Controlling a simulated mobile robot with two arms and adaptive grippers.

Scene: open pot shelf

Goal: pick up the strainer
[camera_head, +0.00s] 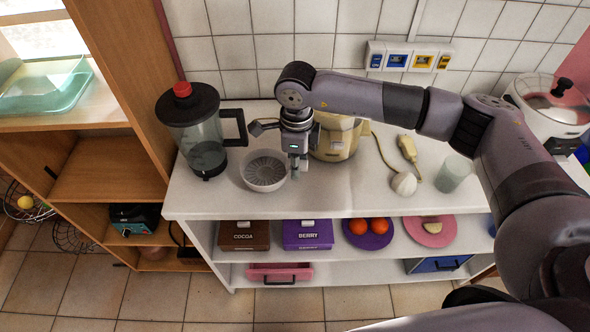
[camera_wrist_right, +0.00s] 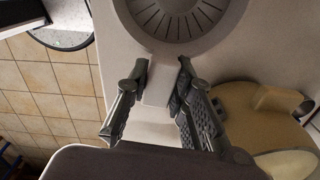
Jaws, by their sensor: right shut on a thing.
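The strainer (camera_head: 265,170) is a pale grey round bowl with a slotted bottom, on the white countertop or very close to it; I cannot tell whether it touches. In the right wrist view the strainer (camera_wrist_right: 180,18) is at the top, with its short flat handle pointing toward me. My right gripper (camera_head: 298,170) reaches down at the strainer's right side. In the wrist view the right gripper (camera_wrist_right: 162,75) has its two fingers on either side of the handle, shut on it. My left gripper is not in view.
A blender jug with a red knob (camera_head: 203,140) stands left of the strainer. A beige appliance (camera_head: 338,142) stands close behind my right gripper. A white round piece (camera_head: 403,184) and a pale cup (camera_head: 453,174) are to the right. The counter's front strip is clear.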

